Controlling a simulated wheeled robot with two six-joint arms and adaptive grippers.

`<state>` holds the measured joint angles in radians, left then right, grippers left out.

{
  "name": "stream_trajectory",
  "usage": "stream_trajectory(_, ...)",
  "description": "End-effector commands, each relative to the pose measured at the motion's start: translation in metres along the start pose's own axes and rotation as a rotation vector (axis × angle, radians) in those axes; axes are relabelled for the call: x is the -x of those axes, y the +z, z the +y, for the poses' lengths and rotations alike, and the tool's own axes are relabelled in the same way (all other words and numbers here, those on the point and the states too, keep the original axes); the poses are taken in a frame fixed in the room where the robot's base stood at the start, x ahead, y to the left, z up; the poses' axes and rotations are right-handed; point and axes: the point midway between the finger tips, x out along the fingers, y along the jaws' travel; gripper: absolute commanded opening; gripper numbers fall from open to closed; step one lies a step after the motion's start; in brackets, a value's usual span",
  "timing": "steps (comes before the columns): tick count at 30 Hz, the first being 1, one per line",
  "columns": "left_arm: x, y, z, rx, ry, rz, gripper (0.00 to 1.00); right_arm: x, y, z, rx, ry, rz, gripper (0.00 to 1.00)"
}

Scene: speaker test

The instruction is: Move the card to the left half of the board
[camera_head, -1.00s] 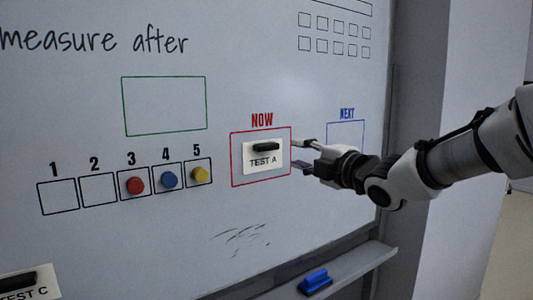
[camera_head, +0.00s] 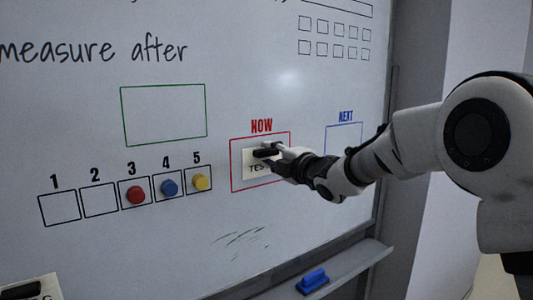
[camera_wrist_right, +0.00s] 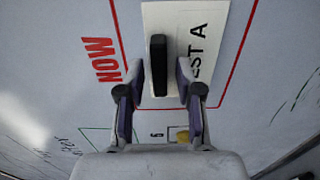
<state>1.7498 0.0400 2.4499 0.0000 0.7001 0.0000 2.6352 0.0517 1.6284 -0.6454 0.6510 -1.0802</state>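The white card (camera_head: 250,172) marked TEST A sits inside the red NOW frame on the whiteboard. It has a black bar handle, and my right gripper hides part of its label. In the right wrist view the card (camera_wrist_right: 186,17) and its black handle (camera_wrist_right: 158,65) show from close up. My right gripper (camera_head: 272,153) is at the card. In the wrist view its fingers (camera_wrist_right: 158,78) are open, one on each side of the handle, with a visible gap on both sides. My left gripper is not in view.
The whiteboard (camera_head: 110,240) has numbered boxes with red (camera_head: 136,195), blue (camera_head: 169,187) and yellow (camera_head: 200,182) magnets. The blue NEXT frame and green frame look empty. Another card (camera_head: 45,285) is cut off at bottom left. A blue eraser (camera_head: 312,281) lies on the tray (camera_head: 350,272).

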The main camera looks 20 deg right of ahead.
Motion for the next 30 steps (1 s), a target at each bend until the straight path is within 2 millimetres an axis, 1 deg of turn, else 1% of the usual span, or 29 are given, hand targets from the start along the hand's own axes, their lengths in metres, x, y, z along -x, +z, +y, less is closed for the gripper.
stream_trajectory(1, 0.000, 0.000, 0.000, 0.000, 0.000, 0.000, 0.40, 0.000, 0.000, 0.000, 0.000, 0.000, 0.000, 0.27)
stream_trajectory(3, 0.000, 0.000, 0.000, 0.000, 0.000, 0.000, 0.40, 0.000, 0.000, 0.000, 0.000, 0.000, 0.000, 0.14)
stream_trajectory(5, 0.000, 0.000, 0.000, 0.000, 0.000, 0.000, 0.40, 0.000, 0.000, 0.000, 0.000, 0.000, 0.000, 0.04)
stream_trajectory(6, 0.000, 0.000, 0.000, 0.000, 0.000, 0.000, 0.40, 0.000, 0.000, 0.000, 0.000, 0.000, 0.000, 0.00)
stream_trajectory(9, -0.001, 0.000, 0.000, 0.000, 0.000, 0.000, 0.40, 0.000, 0.000, 0.000, 0.000, 0.001, 0.000, 0.00)
stream_trajectory(11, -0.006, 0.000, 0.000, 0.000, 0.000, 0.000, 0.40, 0.000, 0.000, -0.001, 0.001, 0.002, 0.000, 0.00)
stream_trajectory(13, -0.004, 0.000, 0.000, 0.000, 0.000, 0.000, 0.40, 0.000, 0.000, 0.002, 0.000, 0.001, 0.001, 0.00)
stream_trajectory(18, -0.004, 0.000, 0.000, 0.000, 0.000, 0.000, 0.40, 0.001, 0.000, 0.001, 0.000, 0.001, 0.000, 0.00)
stream_trajectory(30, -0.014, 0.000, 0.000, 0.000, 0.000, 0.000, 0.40, 0.015, 0.001, 0.001, -0.001, 0.001, -0.001, 0.00)
